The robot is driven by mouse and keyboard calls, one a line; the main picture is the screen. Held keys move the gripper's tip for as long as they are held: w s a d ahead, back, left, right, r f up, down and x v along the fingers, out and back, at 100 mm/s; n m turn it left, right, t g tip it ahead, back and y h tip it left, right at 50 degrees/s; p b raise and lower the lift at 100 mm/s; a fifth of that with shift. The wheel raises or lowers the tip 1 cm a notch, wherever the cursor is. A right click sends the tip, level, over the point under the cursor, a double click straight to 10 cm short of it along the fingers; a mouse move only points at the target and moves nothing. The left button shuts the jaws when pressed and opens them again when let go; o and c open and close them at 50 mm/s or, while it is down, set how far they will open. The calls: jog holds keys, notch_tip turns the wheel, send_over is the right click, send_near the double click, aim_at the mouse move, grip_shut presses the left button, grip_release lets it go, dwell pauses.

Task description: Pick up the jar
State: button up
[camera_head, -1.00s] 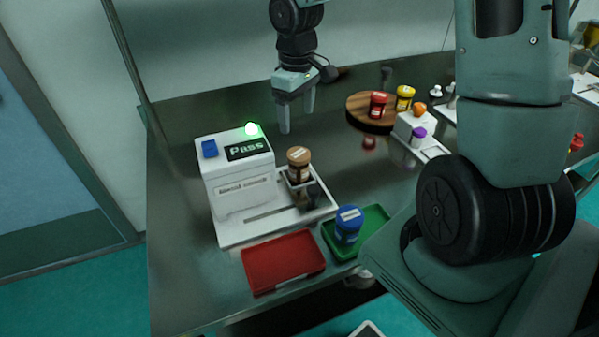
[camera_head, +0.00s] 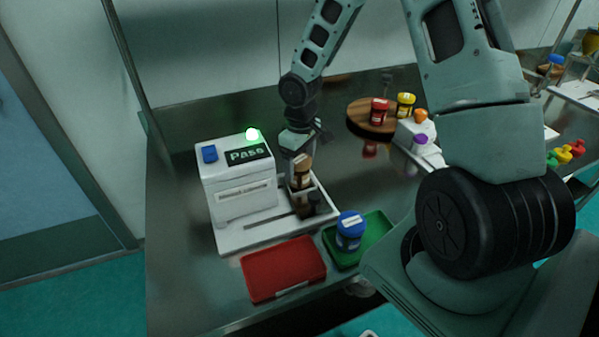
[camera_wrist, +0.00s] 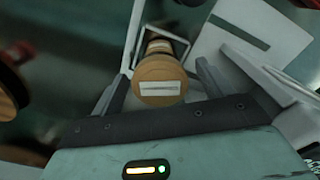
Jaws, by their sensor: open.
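The jar (camera_head: 302,180) is brown with a tan lid and a white label. It stands upright in the white holder at the right of the sieve machine's base. In the wrist view its tan lid (camera_wrist: 159,80) lies between the two fingers, near the palm side of the picture. My gripper (camera_head: 298,166) is open, pointing down around the upper part of the jar. In the wrist view the fingers of my gripper (camera_wrist: 160,86) stand apart on both sides of the lid, with a gap visible on the right. I cannot tell whether the left finger touches the jar.
The white machine (camera_head: 240,195) shows a green lamp and "Pass". In front are a red tray (camera_head: 283,268) and a green tray (camera_head: 378,243) holding a blue-lidded jar (camera_head: 350,230). A wooden round board (camera_head: 362,127) with red and yellow jars stands at the back right.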

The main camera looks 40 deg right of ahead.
notch_tip(320, 180, down, 4)
jog(key=shift+w+f, duration=0.1)
jog(key=shift+w, duration=0.05)
jog(key=c, duration=1.2)
